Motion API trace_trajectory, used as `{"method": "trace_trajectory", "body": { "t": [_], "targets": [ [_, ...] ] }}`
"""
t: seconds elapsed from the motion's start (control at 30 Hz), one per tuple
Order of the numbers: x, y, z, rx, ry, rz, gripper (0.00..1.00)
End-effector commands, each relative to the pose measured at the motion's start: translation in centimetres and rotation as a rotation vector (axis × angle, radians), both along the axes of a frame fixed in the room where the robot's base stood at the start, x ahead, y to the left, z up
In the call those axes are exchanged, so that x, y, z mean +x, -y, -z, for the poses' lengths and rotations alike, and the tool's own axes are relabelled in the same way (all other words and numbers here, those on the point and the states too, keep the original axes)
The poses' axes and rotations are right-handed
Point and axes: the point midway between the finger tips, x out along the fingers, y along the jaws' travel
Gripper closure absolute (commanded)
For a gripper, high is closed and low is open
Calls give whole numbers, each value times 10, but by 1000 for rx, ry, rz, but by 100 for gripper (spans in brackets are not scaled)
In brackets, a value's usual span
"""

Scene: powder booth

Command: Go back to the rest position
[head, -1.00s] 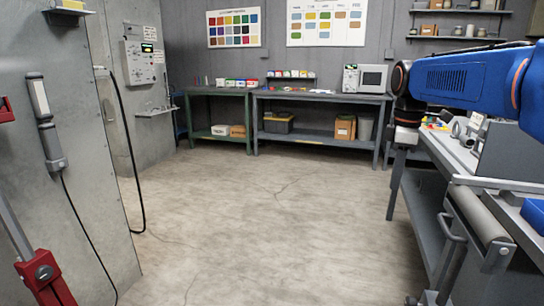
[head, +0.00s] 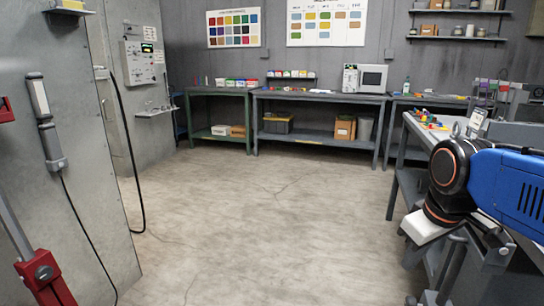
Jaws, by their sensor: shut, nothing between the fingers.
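My gripper (head: 414,254) is at the right of the head view, at the end of my blue arm. Its pale body hangs below the black wrist and the dark fingers point down. The fingers are shut and hold nothing. It is in front of the near left side of the grey workbench (head: 412,122) and hides part of it. I cannot tell how far it is from the bench.
Colored small parts (head: 430,120) lie on the workbench. A green table (head: 217,91) and a dark table (head: 320,96) stand at the back wall. A grey booth wall with a hanging hose (head: 129,150) is on the left. The middle of the floor (head: 260,220) is clear.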

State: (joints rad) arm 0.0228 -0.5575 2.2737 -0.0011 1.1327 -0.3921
Motion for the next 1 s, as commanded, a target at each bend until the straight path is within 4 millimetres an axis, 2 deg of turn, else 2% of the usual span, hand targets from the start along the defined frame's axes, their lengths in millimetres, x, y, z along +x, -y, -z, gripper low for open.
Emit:
{"method": "trace_trajectory", "body": {
  "t": [0.03, 0.2, 0.4, 0.6, 0.83, 0.87, 1.0],
  "targets": [
    [-11, -1, 9, 12, 16, 36, 100],
    [-42, -4, 39, 61, 63, 171, 100],
    [-67, -7, 68, 111, 105, 292, 100],
    [-77, -7, 81, 134, 121, 340, 100],
    [-77, -7, 81, 135, 122, 344, 100],
    [-77, -7, 81, 135, 122, 344, 95],
    [-77, -7, 81, 135, 122, 343, 62]
  ]
}}
